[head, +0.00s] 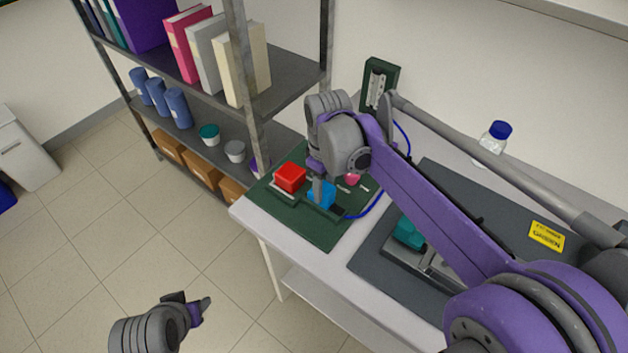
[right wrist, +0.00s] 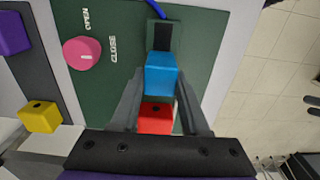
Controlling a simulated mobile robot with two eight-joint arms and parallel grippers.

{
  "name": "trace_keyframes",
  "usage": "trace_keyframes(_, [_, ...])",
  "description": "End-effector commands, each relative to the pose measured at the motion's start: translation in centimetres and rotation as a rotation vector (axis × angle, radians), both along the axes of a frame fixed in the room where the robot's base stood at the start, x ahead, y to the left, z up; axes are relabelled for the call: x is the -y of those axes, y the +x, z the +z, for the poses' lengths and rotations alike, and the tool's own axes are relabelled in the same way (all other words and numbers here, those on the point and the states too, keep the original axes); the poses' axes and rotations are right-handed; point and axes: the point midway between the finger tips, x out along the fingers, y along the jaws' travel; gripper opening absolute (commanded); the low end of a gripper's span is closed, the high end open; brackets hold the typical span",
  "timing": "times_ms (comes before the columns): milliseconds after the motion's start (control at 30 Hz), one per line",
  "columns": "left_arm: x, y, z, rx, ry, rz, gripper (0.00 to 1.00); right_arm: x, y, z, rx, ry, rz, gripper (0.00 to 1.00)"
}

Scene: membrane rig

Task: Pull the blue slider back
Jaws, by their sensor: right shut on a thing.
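The blue slider (head: 322,195) sits on the green board (head: 318,235) at the table's left end. In the right wrist view the blue slider (right wrist: 161,74) lies between my fingertips, with a red block (right wrist: 156,117) nearer the palm and a dark slot beyond it. My right gripper (head: 320,190) points down over the board and is shut on the blue slider; it also shows in the right wrist view (right wrist: 160,82). The red block (head: 290,177) is just left of the slider in the head view. My left gripper (head: 190,302) hangs over the floor, away from the table; its jaw opening is unclear.
A pink knob (right wrist: 82,53) beside OPEN and CLOSE lettering is on the board. A blue tube (head: 372,208) runs from the board. A grey mat (head: 480,205) with a teal-topped device (head: 408,234) lies to the right. A blue-capped bottle (head: 492,138) stands behind. A shelf post (head: 246,80) is close left.

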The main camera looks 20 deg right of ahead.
Motion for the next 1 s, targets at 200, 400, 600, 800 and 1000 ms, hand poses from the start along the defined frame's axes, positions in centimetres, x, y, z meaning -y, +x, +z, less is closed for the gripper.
trace_keyframes(200, [0.0, 0.0, 0.0, 0.000, 0.000, 0.000, 0.50, 0.3, -0.4, 0.0, -0.006, -0.005, 0.000, 0.00])
trace_keyframes(400, [0.0, 0.0, 0.0, 0.000, 0.000, 0.000, 0.50, 0.3, -0.4, 0.0, -0.006, -0.004, -0.001, 0.70])
trace_keyframes(600, [0.0, 0.0, 0.0, 0.000, 0.000, 0.000, 0.50, 0.2, -0.3, 0.0, -0.004, -0.003, 0.000, 0.75])
trace_keyframes(800, [0.0, 0.0, 0.1, 0.000, 0.000, 0.000, 0.50, 0.2, -0.3, 0.5, -0.003, -0.002, 0.000, 0.75])
trace_keyframes(1000, [0.0, 0.1, 0.4, 0.002, 0.000, 0.000, 0.50, 0.2, -0.3, 3.9, -0.003, -0.002, 0.000, 0.75])
